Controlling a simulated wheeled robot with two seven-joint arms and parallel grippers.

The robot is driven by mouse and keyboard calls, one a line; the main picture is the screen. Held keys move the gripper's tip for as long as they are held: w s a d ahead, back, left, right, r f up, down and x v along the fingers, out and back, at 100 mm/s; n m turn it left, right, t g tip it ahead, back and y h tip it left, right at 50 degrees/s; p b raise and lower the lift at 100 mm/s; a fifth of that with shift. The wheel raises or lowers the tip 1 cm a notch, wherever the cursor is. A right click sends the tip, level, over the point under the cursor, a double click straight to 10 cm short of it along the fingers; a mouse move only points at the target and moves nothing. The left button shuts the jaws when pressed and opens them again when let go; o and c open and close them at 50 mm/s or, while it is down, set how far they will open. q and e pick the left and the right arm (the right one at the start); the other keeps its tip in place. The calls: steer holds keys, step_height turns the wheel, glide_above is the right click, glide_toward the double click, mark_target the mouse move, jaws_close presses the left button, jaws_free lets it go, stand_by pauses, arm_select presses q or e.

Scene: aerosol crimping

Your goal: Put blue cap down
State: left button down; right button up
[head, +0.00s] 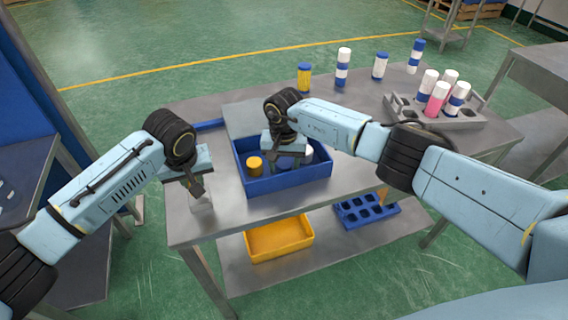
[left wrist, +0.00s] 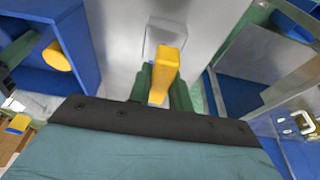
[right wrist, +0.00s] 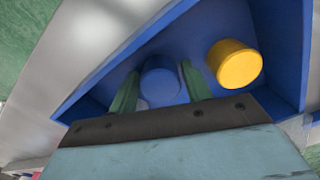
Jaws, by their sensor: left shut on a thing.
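The blue cap (right wrist: 161,80) is in the blue bin (head: 290,187), between the two fingers of my right gripper (right wrist: 160,82). The fingers stand close on either side of the cap; I cannot tell whether they press on it. In the head view, my right gripper (head: 285,150) reaches down into the bin. A yellow cap (right wrist: 235,64) stands beside it, and also shows in the head view (head: 254,166). My left gripper (head: 196,188) is shut on a yellow piece (left wrist: 166,72), above the table left of the bin.
A clear block (head: 202,204) is on the table below my left gripper. A grey rack (head: 440,121) with several bottles stands at the right, with more bottles (head: 343,68) along the far edge. A yellow bin (head: 279,240) and a blue rack (head: 365,211) are on the lower shelf.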

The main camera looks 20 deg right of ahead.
mark_target(284, 163)
arm_select(q)
steer(key=shift+s+f, duration=0.2)
steer(key=shift+f, duration=0.15)
arm_select(e)
steer(key=shift+o, duration=1)
step_height(284, 163, up, 12)
steer(key=shift+r, duration=0.2)
